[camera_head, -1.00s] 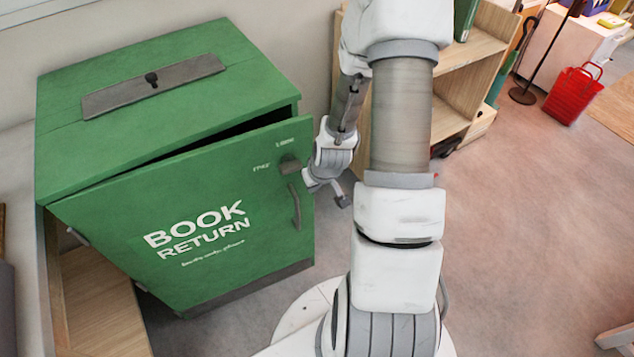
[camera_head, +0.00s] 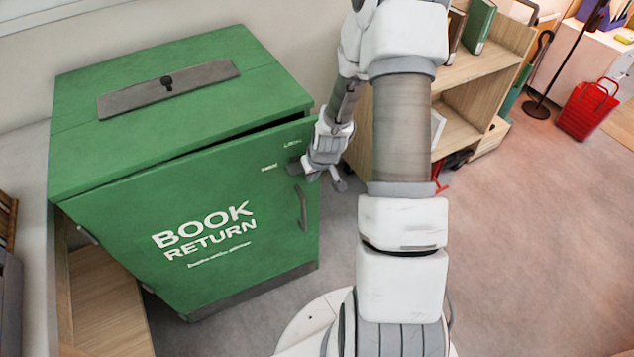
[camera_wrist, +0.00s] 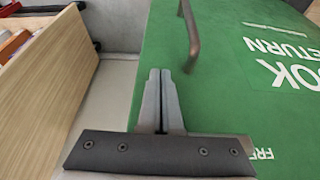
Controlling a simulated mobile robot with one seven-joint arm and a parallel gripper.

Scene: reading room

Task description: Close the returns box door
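The returns box is a green cabinet (camera_head: 130,150) with "BOOK RETURN" lettering on its door (camera_head: 225,265). The door is slightly ajar, with a thin dark wedge of gap along its top edge toward the right. Its grey bar handle (camera_head: 302,208) is on the right side, below a dark latch knob. My gripper (camera_head: 338,184) is at the door's right edge, near knob height. In the wrist view my gripper (camera_wrist: 160,75) has both fingers together with nothing between them. The door's green face (camera_wrist: 225,75) and handle (camera_wrist: 192,35) lie beyond and beside the fingertips. Whether they touch the door is unclear.
A wooden shelf (camera_head: 465,85) with books stands behind my arm to the right. A red basket (camera_head: 588,108) is on the floor at the far right. A wooden surface (camera_head: 105,305) lies at the box's lower left. Open floor (camera_head: 530,230) extends on the right.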

